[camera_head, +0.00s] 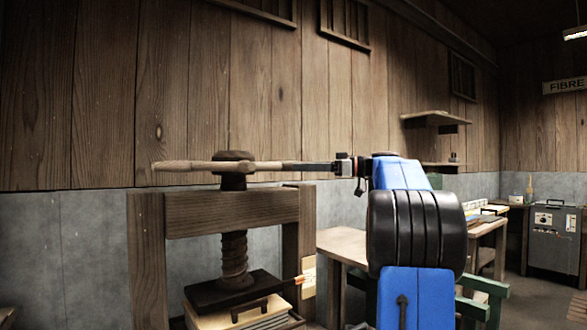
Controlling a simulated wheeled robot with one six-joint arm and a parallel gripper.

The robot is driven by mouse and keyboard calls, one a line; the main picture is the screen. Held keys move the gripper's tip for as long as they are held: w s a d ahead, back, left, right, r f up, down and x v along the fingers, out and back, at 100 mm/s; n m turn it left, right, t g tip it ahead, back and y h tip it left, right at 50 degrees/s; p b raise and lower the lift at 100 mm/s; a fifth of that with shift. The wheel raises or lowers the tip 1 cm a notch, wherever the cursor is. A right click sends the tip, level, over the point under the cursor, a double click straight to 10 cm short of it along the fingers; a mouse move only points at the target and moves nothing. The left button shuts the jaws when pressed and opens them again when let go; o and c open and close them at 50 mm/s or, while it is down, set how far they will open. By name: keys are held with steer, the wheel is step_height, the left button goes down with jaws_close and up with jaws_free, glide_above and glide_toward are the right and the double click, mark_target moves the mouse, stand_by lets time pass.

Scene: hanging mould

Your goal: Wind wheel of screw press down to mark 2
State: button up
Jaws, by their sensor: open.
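The screw press (213,206) stands left of centre, a wooden frame with a threaded screw (235,260) through its top beam. Its wheel (190,166) shows nearly edge-on above the beam as a wooden bar around a dark hub. A dark pressing plate (228,291) hangs at the screw's foot, close above a pale stack. A pale scale plate (308,277) is on the right post with an orange pointer beside it; its marks are too small to read. My gripper (308,167) reaches the wheel's right end with open jaws; whether they touch it I cannot tell.
A wooden table (345,245) stands right of the press, partly behind my blue arm. A grey cabinet (553,240) is at the far right. Wall shelves (435,119) are beyond my arm. A plank wall (200,80) stands behind the press.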

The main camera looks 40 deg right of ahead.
mark_target(284, 166)
steer(key=shift+x, duration=1.75)
steer(key=shift+c, duration=0.5)
jaws_close()
steer(key=shift+s, duration=0.1)
